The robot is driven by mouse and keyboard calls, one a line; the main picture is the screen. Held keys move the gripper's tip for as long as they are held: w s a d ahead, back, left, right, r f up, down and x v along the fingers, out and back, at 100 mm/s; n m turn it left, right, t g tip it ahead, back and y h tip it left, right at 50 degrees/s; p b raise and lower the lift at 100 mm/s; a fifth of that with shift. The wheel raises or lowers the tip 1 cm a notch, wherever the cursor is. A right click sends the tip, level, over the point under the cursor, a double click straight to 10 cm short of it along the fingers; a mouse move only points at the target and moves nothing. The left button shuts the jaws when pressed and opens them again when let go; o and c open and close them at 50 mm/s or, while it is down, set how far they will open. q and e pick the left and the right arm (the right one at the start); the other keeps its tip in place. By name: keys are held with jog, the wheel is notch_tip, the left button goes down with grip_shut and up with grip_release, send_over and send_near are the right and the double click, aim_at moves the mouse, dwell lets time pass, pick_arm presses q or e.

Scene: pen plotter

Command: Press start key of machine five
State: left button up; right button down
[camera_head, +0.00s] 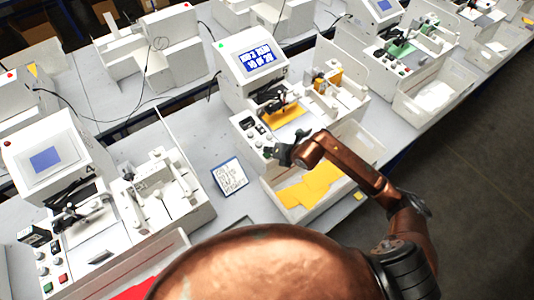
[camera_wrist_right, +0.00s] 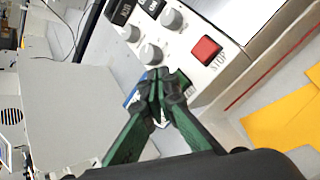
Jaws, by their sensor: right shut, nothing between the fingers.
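A white plotter machine (camera_head: 236,92) with a lit blue text screen (camera_head: 258,59) stands in the middle of the head view; I cannot read its number label surely. My right gripper (camera_head: 290,155) is shut and empty at the front corner of its key panel. In the right wrist view the closed dark fingertips (camera_wrist_right: 166,84) are at the panel's lower edge, beside the red STOP key (camera_wrist_right: 206,50). A bit of green shows beside the fingertips and is mostly hidden by them, so I cannot tell whether they touch a key. My left gripper is not in view.
Grey knobs (camera_wrist_right: 151,54) sit near the STOP key. A white tray with yellow cards (camera_head: 311,188) stands in front of the machine. A handwritten note (camera_head: 229,176) lies to its left. Another machine (camera_head: 50,160) stands further left, with its own red and green keys.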

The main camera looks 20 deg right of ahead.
aim_at(269, 155)
dwell(0.3)
jog(key=shift+r+p, duration=1.6)
jog(key=shift+r, duration=1)
jog(key=shift+f, duration=0.1)
